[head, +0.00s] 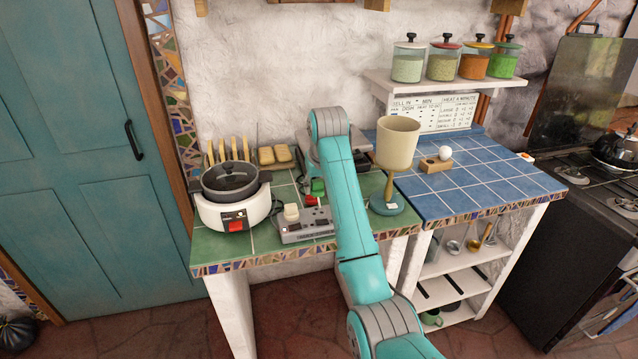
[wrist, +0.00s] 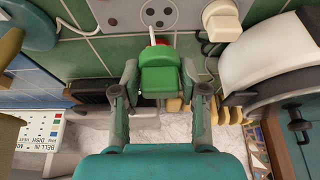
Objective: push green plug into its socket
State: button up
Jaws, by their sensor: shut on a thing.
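The green plug (wrist: 160,78) is between the fingers of my gripper (wrist: 160,80), which is shut on it. It also shows in the head view (head: 318,187), just left of my arm, behind the power strip. The grey power strip (head: 302,229) lies near the counter's front edge. One round socket (wrist: 159,13) shows empty in the wrist view, beyond the plug. A small red part (wrist: 154,38) shows between the plug and the strip. Whether the plug touches the strip cannot be told. My arm hides the strip's right end in the head view.
A white plug (head: 291,212) sits on the strip's left end. A white cooker with a dark pot (head: 230,180) stands left. A beige-shaded lamp (head: 398,142) stands right of my arm. The blue counter (head: 455,185) has free room.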

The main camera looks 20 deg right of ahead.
jog(key=shift+f, duration=2.25)
jog(key=shift+f, duration=1.05)
dwell(0.6)
jog(key=o, duration=1.1)
jog(key=shift+o, duration=0.2)
